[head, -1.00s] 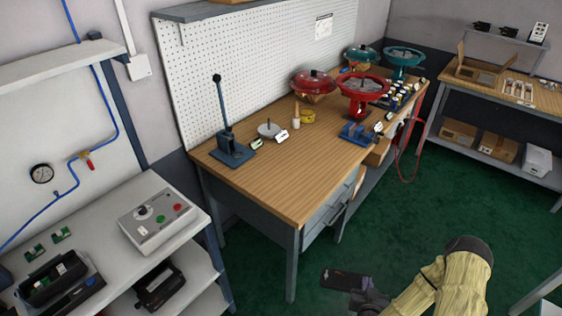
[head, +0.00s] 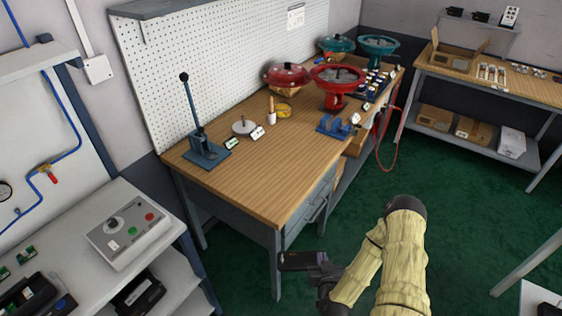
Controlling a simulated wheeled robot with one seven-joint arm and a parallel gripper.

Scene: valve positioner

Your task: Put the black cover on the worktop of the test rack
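My gripper (head: 318,264) is low in the middle of the head view, in front of the wooden bench's near corner. It holds a dark flat box-like piece, which looks like the black cover (head: 298,260). The fingers are small and partly hidden, but the piece moves along with them. The test rack's pale worktop (head: 75,232) is at the lower left, well apart from my gripper. A grey control box (head: 130,233) with buttons stands on it. An open black housing (head: 28,298) sits at its near left, cut by the picture's edge.
Small green boards (head: 26,255) lie on the rack's worktop. A black item (head: 138,294) is on the rack's lower shelf. Green floor (head: 440,210) is clear at right.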

